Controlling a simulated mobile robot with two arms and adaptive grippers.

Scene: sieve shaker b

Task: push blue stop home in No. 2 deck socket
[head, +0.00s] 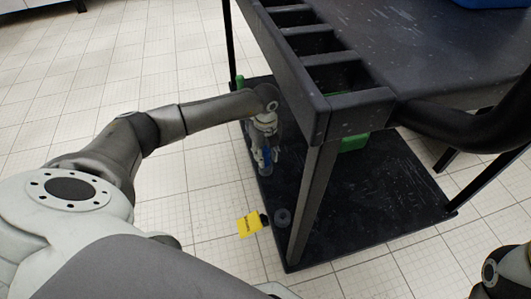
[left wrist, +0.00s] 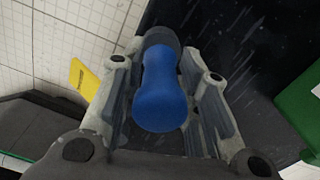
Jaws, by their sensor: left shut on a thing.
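My left gripper (head: 264,150) reaches down beside the dark cart, over its lower black deck. In the left wrist view the left gripper (left wrist: 165,85) is shut on the blue stop (left wrist: 160,92), with a finger on each side of it. The stop's far end meets a dark grey round piece (left wrist: 160,38); I cannot tell whether it sits in a socket. A dark round socket (head: 283,216) stands on the lower deck near a yellow tag.
The lower deck (head: 375,205) has free room to the right. A cart leg (head: 314,195) and the compartmented upper edge (head: 330,100) stand close to my left arm. A yellow tag (head: 249,224) lies at the deck's edge. A green object (head: 354,142) is under the top.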

